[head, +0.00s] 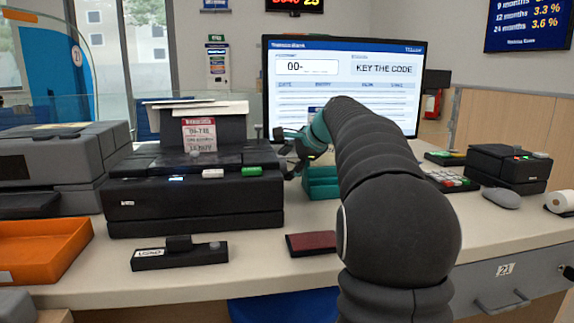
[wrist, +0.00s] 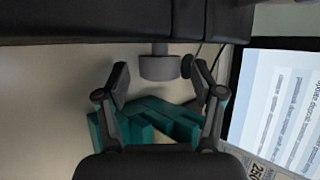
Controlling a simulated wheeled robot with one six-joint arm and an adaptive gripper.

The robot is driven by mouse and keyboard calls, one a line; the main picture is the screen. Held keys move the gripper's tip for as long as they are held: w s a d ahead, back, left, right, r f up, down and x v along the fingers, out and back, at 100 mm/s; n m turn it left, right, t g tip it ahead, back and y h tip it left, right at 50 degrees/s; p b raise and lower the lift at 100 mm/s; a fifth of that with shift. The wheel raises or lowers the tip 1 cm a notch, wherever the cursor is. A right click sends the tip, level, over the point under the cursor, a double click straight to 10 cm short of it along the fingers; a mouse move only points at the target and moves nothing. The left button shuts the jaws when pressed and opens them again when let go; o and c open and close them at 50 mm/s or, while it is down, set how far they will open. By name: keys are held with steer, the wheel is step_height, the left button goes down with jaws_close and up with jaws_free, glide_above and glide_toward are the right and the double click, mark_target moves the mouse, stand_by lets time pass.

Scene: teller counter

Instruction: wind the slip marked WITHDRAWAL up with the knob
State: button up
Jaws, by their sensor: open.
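The black slip printer (head: 195,195) stands on the counter at the left of the head view. A white slip (head: 199,134) with a red heading stands up out of its top; the heading is too small to read surely. In the wrist view the grey round knob (wrist: 160,67) sticks out on a short shaft from the printer's dark side (wrist: 120,24). My gripper (head: 295,150) is at the printer's right side. In the wrist view my gripper (wrist: 158,78) is open, with one finger on each side of the knob and gaps between. The knob is not clear in the head view.
Teal trays (head: 321,182) stand right of the printer, beneath my gripper. The monitor (head: 342,65) stands behind, showing "KEY THE CODE". A dark red pad (head: 312,243) and a small black holder (head: 180,253) lie in front. An orange tray (head: 42,250) is at left.

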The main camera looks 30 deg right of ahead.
steer(key=shift+w+f, duration=0.1)
steer(key=shift+c, duration=0.3)
steer(key=c, duration=1.1)
steer(key=shift+f+b, duration=0.25)
steer(key=shift+b, duration=0.55)
steer(key=t+b, duration=0.1)
steer(key=b, duration=0.1)
steer(key=shift+f+b, duration=0.2)
steer(key=shift+b, duration=0.2)
steer(key=t+b, duration=0.1)
steer(key=b, duration=0.2)
steer(key=shift+a+n+t, duration=0.1)
steer(key=shift+n+t, duration=0.2)
steer(key=shift+n, duration=0.1)
steer(key=shift+r+b, duration=0.2)
steer(key=shift+b, duration=0.1)
steer(key=shift+r, duration=0.1)
